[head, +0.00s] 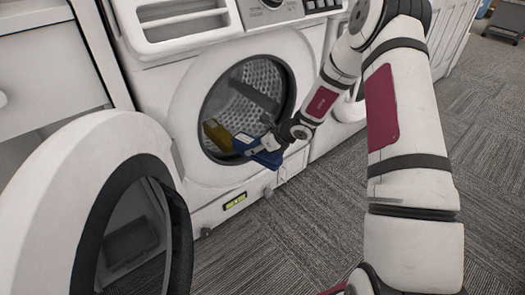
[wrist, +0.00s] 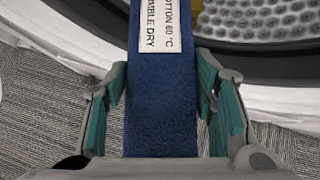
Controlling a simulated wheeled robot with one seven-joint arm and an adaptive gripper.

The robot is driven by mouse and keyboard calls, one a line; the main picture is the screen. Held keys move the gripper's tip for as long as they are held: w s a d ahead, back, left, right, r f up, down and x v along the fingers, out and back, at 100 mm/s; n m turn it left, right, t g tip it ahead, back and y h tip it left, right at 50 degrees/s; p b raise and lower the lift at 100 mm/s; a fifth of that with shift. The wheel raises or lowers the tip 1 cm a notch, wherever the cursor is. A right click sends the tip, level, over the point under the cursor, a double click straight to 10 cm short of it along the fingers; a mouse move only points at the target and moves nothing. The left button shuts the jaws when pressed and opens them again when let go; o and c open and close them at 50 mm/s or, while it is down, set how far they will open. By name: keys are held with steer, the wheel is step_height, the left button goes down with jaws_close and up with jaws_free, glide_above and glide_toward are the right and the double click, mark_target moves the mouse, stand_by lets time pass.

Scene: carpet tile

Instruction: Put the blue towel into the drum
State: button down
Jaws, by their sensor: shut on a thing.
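The blue towel (head: 268,158) is a folded strip held by my gripper (head: 258,147) at the front of the round drum opening. In the wrist view the towel (wrist: 160,125) runs up between the two green-padded fingers of my gripper (wrist: 162,88), with a white care label on it. My gripper is shut on the towel. The towel's far end reaches the mouth of the drum (head: 262,76), whose perforated metal inside shows behind it. How far it reaches in is partly hidden by my gripper.
The round door (head: 85,165) stands wide open at the left. A mustard-brown block-like thing (head: 215,134) shows at the drum's mouth, beside the towel's far end. A small yellow-green level (head: 236,201) is low on the machine's front. Carpet (head: 270,235) before the machine is clear.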

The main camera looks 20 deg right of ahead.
steer(key=w+a+p, duration=0.1)
steer(key=w+a, duration=0.1)
steer(key=w, duration=0.5)
steer(key=w+a+f+p, duration=0.1)
steer(key=w+a+p, duration=0.1)
steer(key=w, duration=0.5)
steer(key=w+a+f+p, duration=0.1)
steer(key=w+a, duration=0.1)
steer(key=w, duration=0.4)
steer(key=shift+w+a+f+p, duration=0.25)
steer(key=shift+w+a+p, duration=0.1)
steer(key=shift+w+p, duration=0.05)
steer(key=shift+w+a+f+b, duration=0.1)
steer(key=shift+w+a+b, duration=0.05)
steer(key=shift+w+b, duration=0.4)
steer(key=shift+w+a+f+b, duration=0.1)
steer(key=shift+w+a+b, duration=0.05)
steer(key=shift+w+b, duration=0.4)
steer(key=shift+w+a+b, duration=0.25)
steer(key=shift+w+b, duration=0.2)
steer(key=shift+b, duration=0.05)
steer(key=shift+r, duration=0.1)
steer(key=c, duration=0.7)
jaws_free()
steer(key=shift+o, duration=0.4)
